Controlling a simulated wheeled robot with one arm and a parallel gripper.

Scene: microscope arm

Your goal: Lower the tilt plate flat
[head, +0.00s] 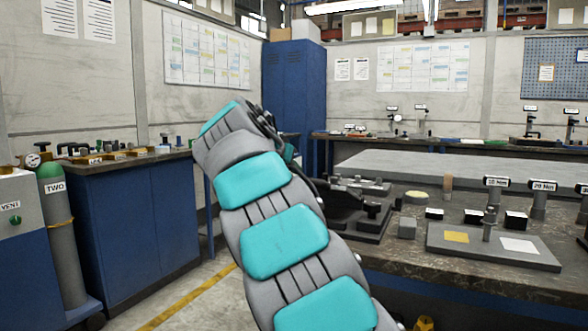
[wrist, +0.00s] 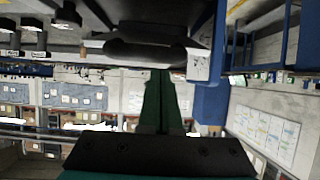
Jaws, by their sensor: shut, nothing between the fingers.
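My gripper (wrist: 162,78) shows in the wrist view as dark green fingers, shut together and empty. In the head view my arm hides most of it. A dark fixture (head: 372,219) stands at the left end of the workbench in the head view, just right of my arm. A dark sloping piece at its left side may be the tilt plate, but my arm covers part of it and its angle is unclear. In the wrist view a dark rounded bar (wrist: 145,52) lies close to the fingertips; I cannot tell whether they touch.
The workbench (head: 400,262) also bears a large grey slab (head: 450,170), a low grey plate (head: 490,248) and several small blocks and labelled posts. A blue cabinet (head: 295,85) stands behind.

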